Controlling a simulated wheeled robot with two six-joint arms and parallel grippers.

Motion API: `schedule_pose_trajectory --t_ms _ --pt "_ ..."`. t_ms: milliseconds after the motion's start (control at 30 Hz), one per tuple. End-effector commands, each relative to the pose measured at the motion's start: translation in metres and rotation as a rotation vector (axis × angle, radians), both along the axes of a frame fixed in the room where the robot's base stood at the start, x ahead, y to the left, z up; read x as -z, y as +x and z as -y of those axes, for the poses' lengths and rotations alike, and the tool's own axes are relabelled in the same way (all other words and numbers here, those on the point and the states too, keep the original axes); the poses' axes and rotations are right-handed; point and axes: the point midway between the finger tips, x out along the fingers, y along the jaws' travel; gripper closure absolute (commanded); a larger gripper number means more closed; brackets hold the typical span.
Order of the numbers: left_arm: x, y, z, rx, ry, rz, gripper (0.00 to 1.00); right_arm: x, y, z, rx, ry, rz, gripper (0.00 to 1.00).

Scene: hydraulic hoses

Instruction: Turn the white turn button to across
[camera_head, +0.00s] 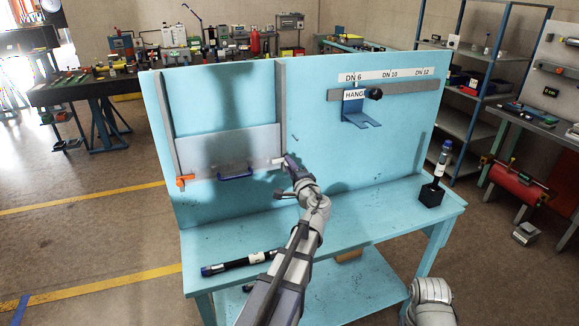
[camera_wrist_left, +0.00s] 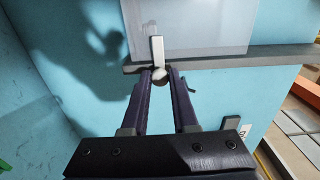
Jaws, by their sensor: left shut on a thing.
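The white turn button (camera_head: 277,162) is at the lower end of the right upright rail (camera_head: 281,110), by the lower right corner of the pale panel (camera_head: 228,148). It lies roughly level in the head view, one end reaching left over the panel. In the left wrist view, the button (camera_wrist_left: 157,50) crosses the grey rail (camera_wrist_left: 220,61) onto the panel (camera_wrist_left: 200,25). My left gripper (camera_head: 287,161) is shut on the button's near end, its fingertips (camera_wrist_left: 160,77) on either side of a round, pale part. My right gripper is out of view.
An orange turn button (camera_head: 183,181) sits at the left rail, and a blue handle (camera_head: 235,173) on the panel. A black hose (camera_head: 240,263) lies on the bench; another stands in a black block (camera_head: 431,194) at right. A blue bracket (camera_head: 358,108) hangs higher up.

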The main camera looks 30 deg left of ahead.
Motion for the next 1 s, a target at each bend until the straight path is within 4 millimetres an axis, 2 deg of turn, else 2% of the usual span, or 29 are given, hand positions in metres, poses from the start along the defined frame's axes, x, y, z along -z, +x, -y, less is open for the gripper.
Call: schedule_pose_trajectory --t_ms 133,167,400,733,1000 --pt "0.001 -0.001 0.000 -0.002 -0.003 0.001 1.00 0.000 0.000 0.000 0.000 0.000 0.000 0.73" --pt "0.001 -0.001 0.000 -0.002 -0.003 0.001 0.72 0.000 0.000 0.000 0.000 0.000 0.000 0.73" --pt "0.000 -0.001 0.000 -0.001 -0.001 0.000 0.45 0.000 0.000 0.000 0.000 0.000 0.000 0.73" --pt "0.000 -0.004 0.004 0.000 -0.001 -0.001 0.43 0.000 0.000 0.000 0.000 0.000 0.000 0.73" --pt "0.000 -0.033 0.036 0.002 -0.001 -0.001 0.43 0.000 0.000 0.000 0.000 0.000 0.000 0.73"
